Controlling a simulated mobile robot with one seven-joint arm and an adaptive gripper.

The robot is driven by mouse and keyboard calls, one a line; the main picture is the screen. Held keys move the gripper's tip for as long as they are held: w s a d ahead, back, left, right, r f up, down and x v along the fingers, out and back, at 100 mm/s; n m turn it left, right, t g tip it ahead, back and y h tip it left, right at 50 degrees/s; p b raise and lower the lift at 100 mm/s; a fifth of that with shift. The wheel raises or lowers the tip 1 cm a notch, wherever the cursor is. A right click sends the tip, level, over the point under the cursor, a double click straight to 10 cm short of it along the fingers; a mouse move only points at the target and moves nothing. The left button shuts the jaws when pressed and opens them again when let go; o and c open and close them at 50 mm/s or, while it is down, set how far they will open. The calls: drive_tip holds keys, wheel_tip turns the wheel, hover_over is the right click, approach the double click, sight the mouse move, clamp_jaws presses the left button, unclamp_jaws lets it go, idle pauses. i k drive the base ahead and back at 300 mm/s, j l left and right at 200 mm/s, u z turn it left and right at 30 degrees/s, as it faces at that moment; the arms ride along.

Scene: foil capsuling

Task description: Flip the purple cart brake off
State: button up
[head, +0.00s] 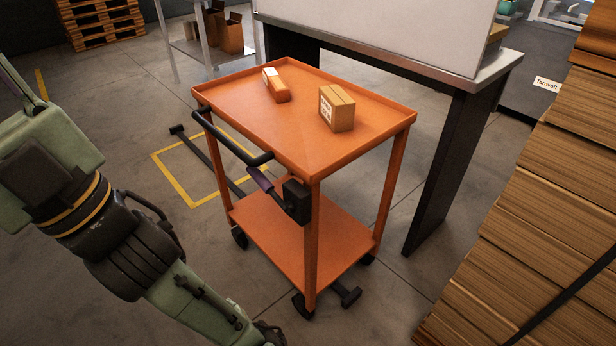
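An orange two-tier cart (347,157) stands in the middle of the head view. A black push handle (232,139) runs along its near left end. The purple brake lever (262,181) sits just below the handle's near end. It slopes down to the right into a black housing (297,200) by the cart's near corner post. My arm comes in from the left and runs out of the picture at the bottom, left of and below the lever. My gripper is not in view. Nothing touches the lever.
A white-and-orange box (276,85) and a brown carton (337,108) lie on the cart's top tray. A steel-topped bench (440,72) stands behind the cart. Stacked brown boards (545,200) fill the right side. Floor left of the cart is mostly clear.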

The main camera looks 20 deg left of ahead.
sight(258, 176)
drive_tip(key=j+z, duration=0.9)
drive_tip(key=z, duration=0.15)
drive_tip(key=k+j+z, duration=0.15)
drive_tip(key=j, duration=0.2)
drive_tip(key=j+z, duration=0.15)
drive_tip(key=j, duration=0.25)
drive_tip(key=k+j+z, duration=0.15)
drive_tip(key=j, duration=0.2)
drive_tip(key=k+j, duration=0.2)
drive_tip(key=j, duration=0.25)
drive_tip(key=k+j, duration=0.2)
drive_tip(key=j, duration=0.25)
drive_tip(key=k+j+z, duration=0.1)
drive_tip(key=j, duration=0.3)
drive_tip(key=k+j, duration=0.3)
drive_tip(key=j, duration=0.15)
drive_tip(key=k+j, duration=0.25)
drive_tip(key=j, duration=0.15)
drive_tip(key=i+j+z, duration=0.05)
